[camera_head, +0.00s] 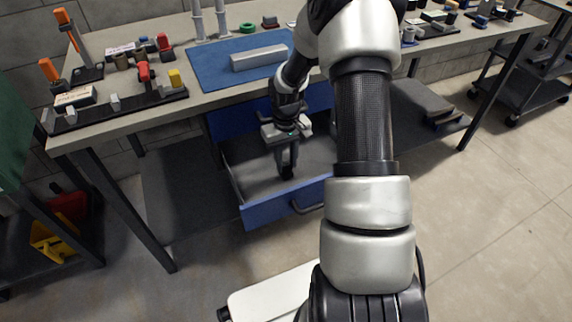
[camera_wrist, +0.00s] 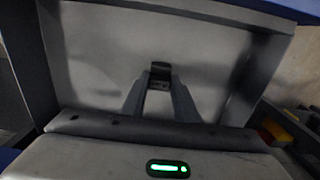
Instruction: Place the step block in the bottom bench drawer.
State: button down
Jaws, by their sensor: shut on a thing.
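The bottom bench drawer (camera_head: 262,211) is pulled open under the workbench, with a blue front and a grey inside. My gripper (camera_head: 287,165) reaches down into it from above. In the wrist view my gripper (camera_wrist: 160,86) is shut on the step block (camera_wrist: 160,70), a small dark block between the fingertips. The block (camera_head: 287,173) shows as a dark shape at the fingertips in the head view. It is over or on the drawer floor (camera_wrist: 100,55); I cannot tell whether it touches. The fingers hide part of it.
The workbench (camera_head: 215,97) carries a blue mat (camera_head: 212,68) with a grey bar (camera_head: 258,57), a tool rack and small parts. A blue drawer front (camera_head: 235,122) sits above the open drawer. A lower shelf (camera_head: 180,190) is at left. The drawer floor around the block looks clear.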

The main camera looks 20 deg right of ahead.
aim_at(286, 165)
jog(key=shift+f, duration=0.3)
jog(key=c, duration=1.4)
grip_release()
jog(key=shift+f, duration=0.1)
notch_tip(286, 165, up, 12)
jog(key=p, duration=0.3)
jog(key=shift+r, duration=0.2)
